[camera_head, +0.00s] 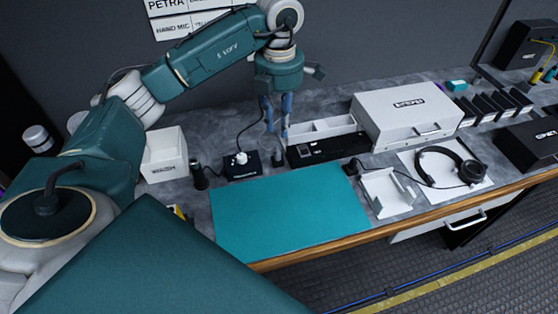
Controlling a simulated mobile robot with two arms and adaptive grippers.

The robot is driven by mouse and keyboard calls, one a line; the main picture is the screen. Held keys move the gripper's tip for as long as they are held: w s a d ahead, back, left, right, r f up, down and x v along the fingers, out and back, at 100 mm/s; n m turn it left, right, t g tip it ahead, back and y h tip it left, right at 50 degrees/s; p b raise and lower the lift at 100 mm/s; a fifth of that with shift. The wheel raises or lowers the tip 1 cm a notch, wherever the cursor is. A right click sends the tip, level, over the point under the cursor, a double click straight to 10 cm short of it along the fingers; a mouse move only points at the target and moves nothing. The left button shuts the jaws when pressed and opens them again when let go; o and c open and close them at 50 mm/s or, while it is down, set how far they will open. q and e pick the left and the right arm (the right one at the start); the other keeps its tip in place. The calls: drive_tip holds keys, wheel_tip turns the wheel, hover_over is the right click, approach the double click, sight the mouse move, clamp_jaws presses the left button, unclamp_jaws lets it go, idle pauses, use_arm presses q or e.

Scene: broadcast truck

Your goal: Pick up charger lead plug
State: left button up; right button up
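A white plug-like piece (241,158) stands on a small black box (232,172) at the back of the worktop. A thin black lead rises from it and curves right, behind my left gripper. It may be the charger lead plug; I cannot tell for sure. A small dark piece (278,158) stands just right of the box, below the gripper. My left gripper (277,140) points down with its two blue fingers apart, right of the white piece. I see nothing clearly held between the fingers. My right gripper is not in view.
A teal mat (288,212) lies clear at the front. A black device (327,150) and large white case (408,115) stand right of the gripper. Headphones (446,166) and a white holder (387,195) lie further right. A white bin (165,158) and black cylinder (200,177) stand left.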

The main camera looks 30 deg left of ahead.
sight(278, 150)
use_arm(q)
drive_tip(key=shift+s+f+p, duration=0.2)
drive_tip(key=shift+f+p, duration=0.2)
drive_tip(key=shift+f, duration=0.8)
wheel_tip(278, 150, down, 2)
drive_tip(key=shift+f, duration=0.1)
drive_tip(key=shift+w+f, duration=0.15)
drive_tip(key=shift+f, duration=0.15)
drive_tip(key=shift+a+f+p, duration=0.1)
drive_tip(key=shift+f+p, duration=0.2)
drive_tip(key=shift+p, duration=0.2)
wheel_tip(278, 150, down, 4)
drive_tip(key=shift+r+p, duration=0.2)
drive_tip(key=shift+p, duration=0.7)
drive_tip(key=shift+f, duration=0.55)
clamp_jaws()
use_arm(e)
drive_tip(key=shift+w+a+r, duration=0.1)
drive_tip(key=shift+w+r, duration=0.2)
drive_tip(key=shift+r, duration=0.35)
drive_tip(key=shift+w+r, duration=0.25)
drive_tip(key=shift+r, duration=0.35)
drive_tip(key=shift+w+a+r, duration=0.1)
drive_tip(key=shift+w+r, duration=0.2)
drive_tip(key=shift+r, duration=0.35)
